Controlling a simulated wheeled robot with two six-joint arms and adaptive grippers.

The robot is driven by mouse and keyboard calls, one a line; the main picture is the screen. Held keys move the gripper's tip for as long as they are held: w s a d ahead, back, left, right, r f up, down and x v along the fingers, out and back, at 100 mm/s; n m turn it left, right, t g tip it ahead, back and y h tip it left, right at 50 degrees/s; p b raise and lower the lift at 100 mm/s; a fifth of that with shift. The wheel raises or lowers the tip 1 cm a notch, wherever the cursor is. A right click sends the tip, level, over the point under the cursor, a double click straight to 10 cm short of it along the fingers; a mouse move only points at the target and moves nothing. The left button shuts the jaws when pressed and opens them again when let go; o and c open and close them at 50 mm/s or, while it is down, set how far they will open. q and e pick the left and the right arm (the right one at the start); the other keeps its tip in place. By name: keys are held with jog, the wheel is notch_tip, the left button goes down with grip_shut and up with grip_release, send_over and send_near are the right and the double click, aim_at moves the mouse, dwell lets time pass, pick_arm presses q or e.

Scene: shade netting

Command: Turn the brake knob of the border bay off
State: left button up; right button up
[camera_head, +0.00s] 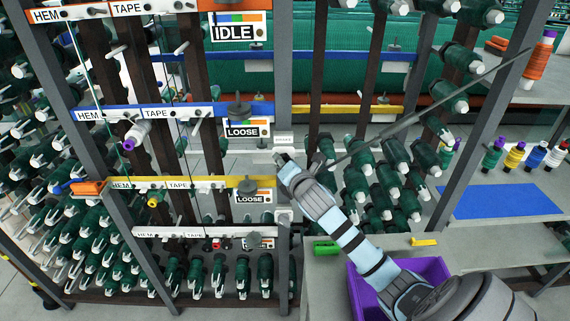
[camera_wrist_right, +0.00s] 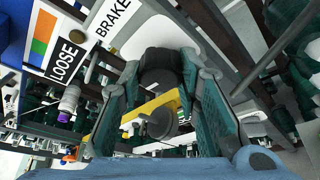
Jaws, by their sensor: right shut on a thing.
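In the right wrist view a dark round knob (camera_wrist_right: 160,66) sits between the two fingers of my right gripper (camera_wrist_right: 160,85), beside a white plate reading BRAKE (camera_wrist_right: 110,22). The fingers are closed on its sides. In the head view my right gripper (camera_head: 282,160) reaches up and left to the grey post, just below a small white plate (camera_head: 284,140). The gripper hides the knob there. I cannot read which way the knob is turned. My left gripper is not in view.
Signs on the rack to the left read IDLE (camera_head: 233,32), LOOSE (camera_head: 242,130) and LOOSE (camera_head: 250,198). Green spools (camera_head: 357,184) crowd the rack behind my arm. A purple bin (camera_head: 432,268) and a green block (camera_head: 326,247) stand near my forearm. A grey rod slants across the right.

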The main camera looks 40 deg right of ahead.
jog(key=n+g+h, duration=0.1)
jog(key=n, duration=0.2)
jog(key=n+g+h, duration=0.1)
jog(key=n+g, duration=0.1)
jog(key=n, duration=0.1)
jog(key=shift+a+h, duration=0.1)
jog(key=shift+h, duration=0.3)
dwell(0.4)
jog(key=o, duration=1.1)
jog(key=v, duration=1.2)
jog(key=shift+a, duration=0.15)
